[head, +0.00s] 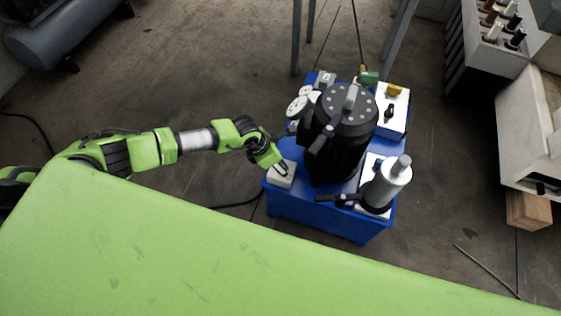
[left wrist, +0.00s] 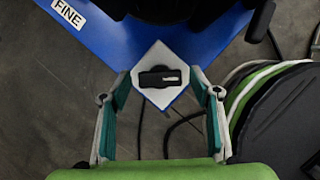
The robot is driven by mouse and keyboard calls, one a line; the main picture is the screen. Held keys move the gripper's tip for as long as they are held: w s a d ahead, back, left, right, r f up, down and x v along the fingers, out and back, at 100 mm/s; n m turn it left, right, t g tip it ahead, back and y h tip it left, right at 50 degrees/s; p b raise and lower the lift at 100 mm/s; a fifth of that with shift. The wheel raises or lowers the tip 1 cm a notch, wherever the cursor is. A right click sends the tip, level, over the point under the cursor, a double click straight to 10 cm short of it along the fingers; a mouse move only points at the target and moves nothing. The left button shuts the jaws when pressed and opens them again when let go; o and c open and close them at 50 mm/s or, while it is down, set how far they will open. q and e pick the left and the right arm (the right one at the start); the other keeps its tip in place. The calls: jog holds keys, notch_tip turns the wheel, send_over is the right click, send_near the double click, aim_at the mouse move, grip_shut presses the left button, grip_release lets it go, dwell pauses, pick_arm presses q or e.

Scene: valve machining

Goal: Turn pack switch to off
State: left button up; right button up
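A white switch box (head: 282,174) sits on the near left corner of the blue pump base (head: 330,220). In the left wrist view the switch box (left wrist: 160,98) has a black oblong switch (left wrist: 160,78) on top, lying crosswise in the picture. A small light marking on it is too small to read. My left gripper (head: 279,166) is over this box in the head view and partly covers it. In the left wrist view my left gripper (left wrist: 160,86) is open, with one finger on each side of the box. My right gripper is not in view.
A black cylindrical pump (head: 343,130) stands beside the switch box. A silver cylinder (head: 389,185) and a white box with a black knob (head: 390,114) are on the same base. Open floor (head: 215,85) lies left.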

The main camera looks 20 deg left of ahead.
pick_arm(q)
jog(key=shift+r, duration=0.1)
jog(key=v, duration=1.1)
jog(key=shift+r, duration=0.4)
jog(key=shift+s, duration=0.1)
